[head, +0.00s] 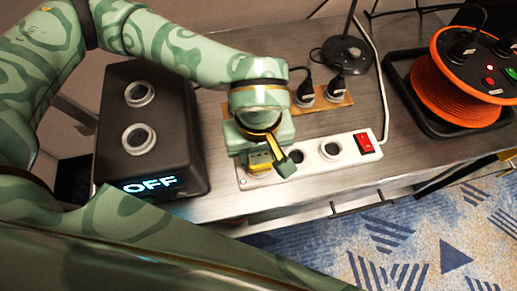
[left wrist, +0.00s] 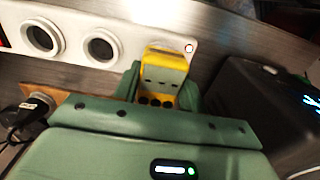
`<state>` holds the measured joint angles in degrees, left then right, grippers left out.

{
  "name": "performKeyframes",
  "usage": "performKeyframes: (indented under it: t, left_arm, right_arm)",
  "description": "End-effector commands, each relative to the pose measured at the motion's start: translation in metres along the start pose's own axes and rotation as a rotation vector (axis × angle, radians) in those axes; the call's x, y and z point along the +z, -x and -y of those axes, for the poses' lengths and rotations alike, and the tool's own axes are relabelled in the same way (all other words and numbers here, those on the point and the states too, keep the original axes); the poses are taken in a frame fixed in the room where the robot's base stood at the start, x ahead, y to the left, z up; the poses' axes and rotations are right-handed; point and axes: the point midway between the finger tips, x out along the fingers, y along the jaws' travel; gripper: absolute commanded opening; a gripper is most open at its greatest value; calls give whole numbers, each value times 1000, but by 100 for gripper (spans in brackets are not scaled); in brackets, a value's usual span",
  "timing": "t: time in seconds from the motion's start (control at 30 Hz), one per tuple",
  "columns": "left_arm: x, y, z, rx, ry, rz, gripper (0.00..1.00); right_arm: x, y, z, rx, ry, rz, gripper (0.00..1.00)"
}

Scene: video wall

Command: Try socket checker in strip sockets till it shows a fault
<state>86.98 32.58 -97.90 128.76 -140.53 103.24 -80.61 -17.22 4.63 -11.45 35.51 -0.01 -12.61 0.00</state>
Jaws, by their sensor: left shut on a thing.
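The yellow socket checker (head: 260,162) is in my left gripper (head: 264,158), at the left end of the white socket strip (head: 312,164). The strip has two uncovered round sockets and a red switch (head: 365,143) at its right end. In the left wrist view the checker (left wrist: 166,72) sits between the fingers of my left gripper (left wrist: 160,95), over the end of the strip (left wrist: 68,18). Its row of dark dots shows no clear light. I cannot tell whether its pins are fully in the socket. My right gripper is not in view.
A black box (head: 152,85) with two round sockets and an OFF display stands left of the strip. Behind the strip, a wooden board (head: 325,118) holds black plugs. A lamp base (head: 345,53) and an orange cable reel (head: 455,85) stand to the right.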

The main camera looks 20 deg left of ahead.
Motion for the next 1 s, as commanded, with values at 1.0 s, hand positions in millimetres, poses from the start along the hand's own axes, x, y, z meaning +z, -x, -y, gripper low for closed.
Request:
performKeyframes:
  t: [1.0]
  left_arm:
    - [0, -18, 0, 0, -1, 0, 14]
  right_arm:
    - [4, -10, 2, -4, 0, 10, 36]
